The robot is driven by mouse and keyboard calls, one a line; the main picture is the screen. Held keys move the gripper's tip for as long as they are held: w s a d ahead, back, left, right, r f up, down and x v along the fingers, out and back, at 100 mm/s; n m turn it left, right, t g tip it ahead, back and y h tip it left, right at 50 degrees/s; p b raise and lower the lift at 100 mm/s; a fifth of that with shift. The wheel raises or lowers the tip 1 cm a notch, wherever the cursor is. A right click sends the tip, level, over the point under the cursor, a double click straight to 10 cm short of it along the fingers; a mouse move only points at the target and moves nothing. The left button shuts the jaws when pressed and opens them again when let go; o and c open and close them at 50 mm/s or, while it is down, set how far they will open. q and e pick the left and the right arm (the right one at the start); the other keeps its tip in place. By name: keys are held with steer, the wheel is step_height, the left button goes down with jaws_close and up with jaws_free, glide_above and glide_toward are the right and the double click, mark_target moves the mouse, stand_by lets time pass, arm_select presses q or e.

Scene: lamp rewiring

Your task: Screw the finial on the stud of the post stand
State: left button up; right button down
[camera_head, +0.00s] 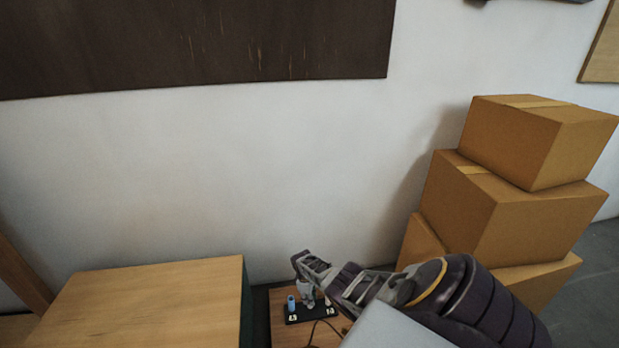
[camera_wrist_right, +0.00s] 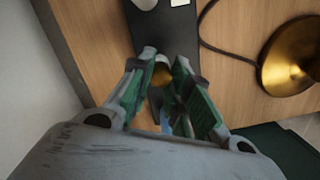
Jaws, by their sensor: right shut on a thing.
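My right gripper (camera_head: 308,288) reaches down over a small black stand (camera_head: 303,318) on a wooden table. In the right wrist view its two green-padded fingers (camera_wrist_right: 165,68) are closed on a small gold, rounded piece, the finial (camera_wrist_right: 161,74). Part of the finial is hidden by the fingers. A light blue upright piece (camera_head: 291,304) stands on the left of the black stand, and a blue bit (camera_wrist_right: 167,124) shows between the fingers. I cannot tell whether the finial touches a stud; the stud itself is hidden. My left gripper is not in view.
A brass dome-shaped lamp part (camera_wrist_right: 292,57) with a dark cord (camera_wrist_right: 208,35) lies on the table. A pale piece (camera_head: 327,300) stands at the stand's right. A wooden box (camera_head: 150,300) is at the left, and stacked cardboard boxes (camera_head: 490,215) rise at the right.

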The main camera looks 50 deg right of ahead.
steer(key=shift+w, duration=0.1)
steer(key=shift+m, duration=1.6)
steer(key=shift+m+y+b, duration=0.3)
steer(key=shift+m+y, duration=0.1)
steer(key=shift+m, duration=0.9)
steer(key=c, duration=1.3)
jaws_free()
steer(key=shift+o, duration=0.2)
steer(key=shift+d+r, duration=0.1)
steer(key=shift+r, duration=0.25)
step_height(320, 180, up, 11)
steer(key=w, duration=0.1)
steer(key=shift+w, duration=0.15)
